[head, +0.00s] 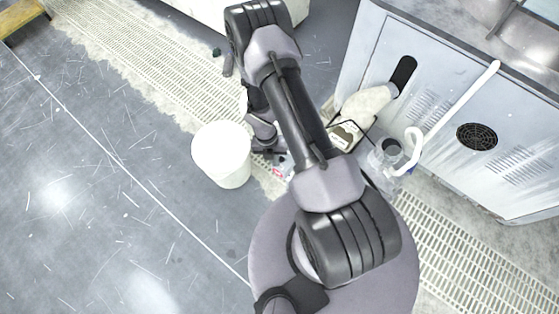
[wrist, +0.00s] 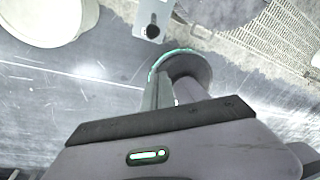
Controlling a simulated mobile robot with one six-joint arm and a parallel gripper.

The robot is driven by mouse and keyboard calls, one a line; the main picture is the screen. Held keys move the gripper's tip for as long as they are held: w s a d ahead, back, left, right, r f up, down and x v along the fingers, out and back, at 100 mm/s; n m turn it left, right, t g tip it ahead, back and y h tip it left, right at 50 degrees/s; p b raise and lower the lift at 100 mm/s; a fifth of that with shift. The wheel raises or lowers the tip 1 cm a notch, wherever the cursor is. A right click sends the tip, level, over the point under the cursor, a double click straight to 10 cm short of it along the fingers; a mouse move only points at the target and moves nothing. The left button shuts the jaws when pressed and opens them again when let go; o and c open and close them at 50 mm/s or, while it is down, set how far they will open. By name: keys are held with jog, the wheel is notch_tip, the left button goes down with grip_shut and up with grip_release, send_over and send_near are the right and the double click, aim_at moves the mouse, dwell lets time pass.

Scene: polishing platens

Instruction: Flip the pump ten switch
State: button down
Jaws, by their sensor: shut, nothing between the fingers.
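A small pale plate with a round black knob (wrist: 152,31) shows at the top middle of the wrist view. It looks like a switch, but no label can be read, so I cannot tell whether it is pump ten. My gripper (wrist: 166,88) points towards it in the wrist view, with its fingers shut and empty. The fingertips appear below the knob and apart from it. In the head view my gripper is mostly hidden behind my arm, near the white bucket, and I cannot make out the switch there.
A white bucket (head: 222,155) stands on the grey floor left of my arm. A pale cabinet (head: 440,90) with vents stands at the right, with bottles (head: 388,155) before it. Floor grating (head: 165,62) runs alongside. The floor at left is clear.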

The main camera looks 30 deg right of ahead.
notch_tip(320, 180, down, 10)
jog(key=s+f+b, duration=0.1)
jog(key=s+b, duration=0.1)
jog(key=b, duration=0.3)
jog(key=w+d+r, duration=0.2)
jog(key=w+d, duration=0.1)
jog(key=shift+w+r, duration=0.1)
jog(key=shift+w, duration=0.15)
